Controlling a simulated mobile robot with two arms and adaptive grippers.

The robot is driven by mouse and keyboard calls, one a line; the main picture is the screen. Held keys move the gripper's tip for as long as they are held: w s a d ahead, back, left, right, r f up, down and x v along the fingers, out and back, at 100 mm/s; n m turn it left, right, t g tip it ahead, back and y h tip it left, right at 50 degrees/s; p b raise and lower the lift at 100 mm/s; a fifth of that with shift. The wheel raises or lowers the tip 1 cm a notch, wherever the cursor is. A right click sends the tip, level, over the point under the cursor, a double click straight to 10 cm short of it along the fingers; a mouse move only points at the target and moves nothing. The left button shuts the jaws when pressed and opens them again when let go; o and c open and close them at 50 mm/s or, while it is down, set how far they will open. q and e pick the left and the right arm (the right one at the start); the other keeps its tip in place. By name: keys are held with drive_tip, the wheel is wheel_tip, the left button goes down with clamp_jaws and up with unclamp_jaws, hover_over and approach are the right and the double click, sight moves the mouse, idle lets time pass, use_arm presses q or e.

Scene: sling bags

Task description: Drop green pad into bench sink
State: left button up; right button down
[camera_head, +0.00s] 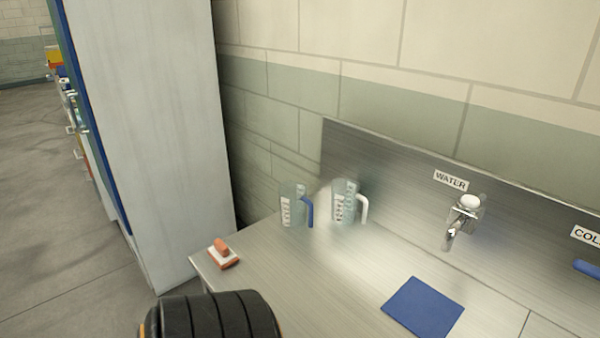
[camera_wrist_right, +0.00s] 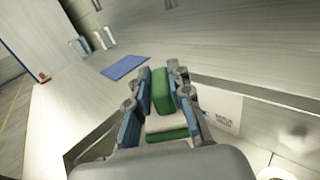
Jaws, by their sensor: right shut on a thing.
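In the right wrist view, my right gripper (camera_wrist_right: 160,78) is shut on the green pad (camera_wrist_right: 162,92), a green block on a white layer with a green underside. The gripper holds it between its two blue-lined fingers, above a metal surface. A recessed metal area with a raised edge (camera_wrist_right: 265,92) lies right of the gripper; it may be the bench sink, but much of it is hidden behind the gripper. The head view shows neither the right gripper, the pad nor a clear basin. My left gripper is not in view.
On the metal bench (camera_head: 330,285) stand two clear jugs (camera_head: 293,204) (camera_head: 345,201), blue- and white-handled. An orange pad (camera_head: 222,254) lies at the left edge, a blue cloth (camera_head: 424,306) nearer the front. A tap (camera_head: 462,218) projects from the backsplash. A tall cabinet (camera_head: 150,130) stands left.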

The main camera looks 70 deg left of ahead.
drive_tip(key=f, duration=0.1)
drive_tip(key=b, duration=0.1)
drive_tip(key=f, duration=0.1)
drive_tip(key=shift+w+a+f, duration=0.1)
drive_tip(key=shift+a+f, duration=0.15)
drive_tip(key=shift+f, duration=0.1)
drive_tip(key=shift+f+b, duration=0.45)
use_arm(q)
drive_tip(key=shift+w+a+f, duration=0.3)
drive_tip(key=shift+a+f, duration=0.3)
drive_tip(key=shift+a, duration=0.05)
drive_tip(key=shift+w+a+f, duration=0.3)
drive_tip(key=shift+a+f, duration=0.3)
